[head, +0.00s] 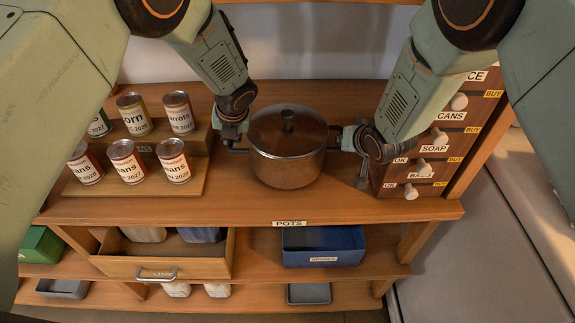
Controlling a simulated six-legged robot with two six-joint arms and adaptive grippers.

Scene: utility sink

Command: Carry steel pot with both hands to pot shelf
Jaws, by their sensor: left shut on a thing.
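The steel pot (287,160), with a dark lid and knob, is upright at the middle of the upper wooden shelf, behind the POTS label (289,223). I cannot tell whether its base touches the shelf board (330,206). My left gripper (234,142) is shut on the pot at its left side, around the handle there. My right gripper (350,143) is at the pot's right side, by the other handle. Its fingers are partly hidden, so I cannot tell if they are closed on it. The handles are mostly covered.
Several labelled cans (127,160) stand on a stepped rack left of the pot. A cabinet of small knobbed drawers (432,150) stands close on the right. Below are an open drawer (155,268) and a blue bin (323,245). Shelf board in front of the pot is clear.

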